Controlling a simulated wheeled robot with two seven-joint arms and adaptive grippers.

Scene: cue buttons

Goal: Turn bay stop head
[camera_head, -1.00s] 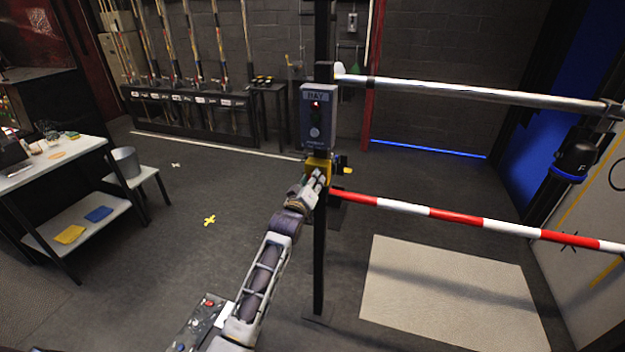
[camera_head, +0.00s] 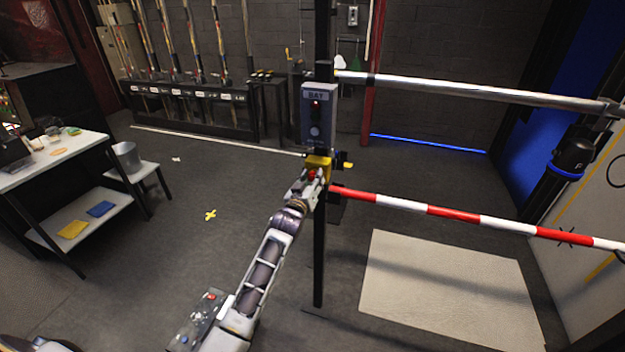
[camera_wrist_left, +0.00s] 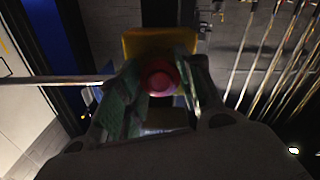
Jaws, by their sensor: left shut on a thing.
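The bay stop is a yellow box (camera_head: 318,163) on the black post, below the grey BAY panel (camera_head: 318,115). Its red head (camera_head: 311,174) faces my left gripper (camera_head: 312,180). In the left wrist view the red head (camera_wrist_left: 158,77) sits between the two fingers of my left gripper (camera_wrist_left: 160,92), in front of the yellow box (camera_wrist_left: 155,42). The left gripper is shut on the head. The fingers hide part of its sides. My right gripper is not in view.
A red and white striped bar (camera_head: 450,213) runs right from the post (camera_head: 320,250), with a silver bar (camera_head: 470,92) above it. A pale mat (camera_head: 445,285) lies on the floor at right. A white table (camera_head: 55,160) and stool (camera_head: 135,167) stand at left.

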